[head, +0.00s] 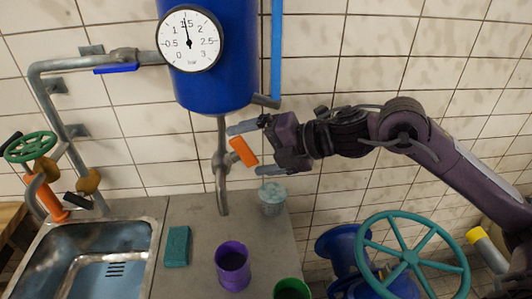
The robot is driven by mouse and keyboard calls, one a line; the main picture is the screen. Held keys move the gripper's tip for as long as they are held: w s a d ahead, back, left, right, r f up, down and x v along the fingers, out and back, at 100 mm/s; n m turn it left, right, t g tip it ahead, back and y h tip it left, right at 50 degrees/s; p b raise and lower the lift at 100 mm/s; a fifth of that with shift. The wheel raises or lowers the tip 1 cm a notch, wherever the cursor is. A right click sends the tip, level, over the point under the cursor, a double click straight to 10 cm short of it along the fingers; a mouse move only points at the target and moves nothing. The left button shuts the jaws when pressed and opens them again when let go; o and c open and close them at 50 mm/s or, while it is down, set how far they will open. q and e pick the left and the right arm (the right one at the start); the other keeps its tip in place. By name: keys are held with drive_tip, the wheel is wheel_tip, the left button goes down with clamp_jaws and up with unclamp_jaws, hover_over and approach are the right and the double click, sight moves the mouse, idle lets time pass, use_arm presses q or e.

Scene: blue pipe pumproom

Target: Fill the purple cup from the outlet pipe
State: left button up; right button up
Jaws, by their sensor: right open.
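The purple cup (232,268) stands upright on the grey counter, with a dark inside. The grey outlet pipe (221,190) comes down from under the blue tank (215,85), and its lower end is behind the cup in the picture. An orange valve handle (243,152) sticks out to the right of the pipe. My right gripper (248,149) comes in from the right, with its fingers spread above and below the orange handle. It is open; whether a finger touches the handle I cannot tell. My left gripper is not in view. No flowing water shows.
A pale teal-grey cup (272,198) stands right of the pipe, below my right gripper. A green cup (291,289) is at the front edge. A teal sponge-like block (177,247) lies beside the metal sink (146,258). A large teal handwheel (411,256) stands at lower right.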

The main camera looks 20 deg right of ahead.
sight(251, 154)
drive_tip(key=b+v, duration=0.2)
drive_tip(key=v, duration=0.1)
drive_tip(key=shift+s+d+f, duration=0.15)
drive_tip(key=shift+f, duration=0.05)
drive_tip(key=shift+s+d+r, duration=0.15)
drive_tip(key=shift+r, duration=0.1)
drive_tip(key=shift+s+r, duration=0.1)
drive_tip(key=shift+r, duration=0.05)
